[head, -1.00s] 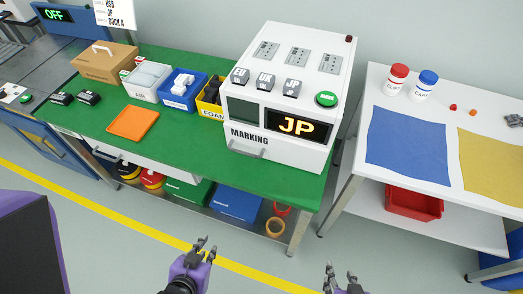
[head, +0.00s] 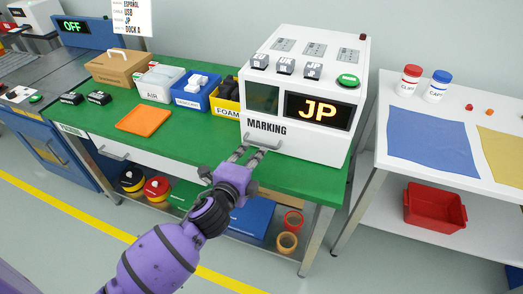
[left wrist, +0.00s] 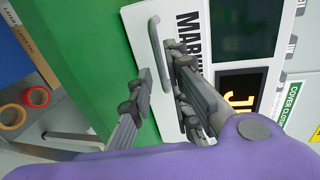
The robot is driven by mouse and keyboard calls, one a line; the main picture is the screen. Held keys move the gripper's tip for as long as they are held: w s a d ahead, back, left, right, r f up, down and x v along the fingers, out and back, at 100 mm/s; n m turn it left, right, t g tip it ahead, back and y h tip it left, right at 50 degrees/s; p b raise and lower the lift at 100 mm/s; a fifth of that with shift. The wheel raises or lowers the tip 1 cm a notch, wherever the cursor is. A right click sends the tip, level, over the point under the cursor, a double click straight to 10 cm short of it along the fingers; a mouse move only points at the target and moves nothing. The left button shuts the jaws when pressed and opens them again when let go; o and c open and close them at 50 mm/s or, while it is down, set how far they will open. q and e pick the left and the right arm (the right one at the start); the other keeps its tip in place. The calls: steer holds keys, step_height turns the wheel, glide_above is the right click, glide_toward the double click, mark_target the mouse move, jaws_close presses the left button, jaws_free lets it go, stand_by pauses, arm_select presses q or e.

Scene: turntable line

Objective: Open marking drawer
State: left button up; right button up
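The white marking machine (head: 330,150) stands on the green bench, its screen reading JP. Its lower front carries the word MARKING and a grey bar handle (head: 262,143); the drawer front there looks flush, so closed. My left gripper (head: 250,153) is just in front of this handle, fingers toward it. In the left wrist view the gripper (left wrist: 160,62) has its two fingers apart, and the handle (left wrist: 156,45) lies at the gap between the tips. I cannot tell whether a finger touches it. My right gripper is not in view.
Bins stand left of the machine: yellow (head: 227,105), blue (head: 193,95) and white (head: 158,88). An orange tray (head: 143,121) lies on the bench (head: 110,117). A white table (head: 400,165) with a blue mat (head: 430,147) stands to the right, with a gap between.

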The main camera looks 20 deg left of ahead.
mark_target(259, 145)
arm_select(q)
steer(key=x, duration=0.5)
steer(key=shift+w, duration=0.25)
steer(key=shift+w+f, duration=0.2)
steer(key=shift+w, duration=0.4)
jaws_close()
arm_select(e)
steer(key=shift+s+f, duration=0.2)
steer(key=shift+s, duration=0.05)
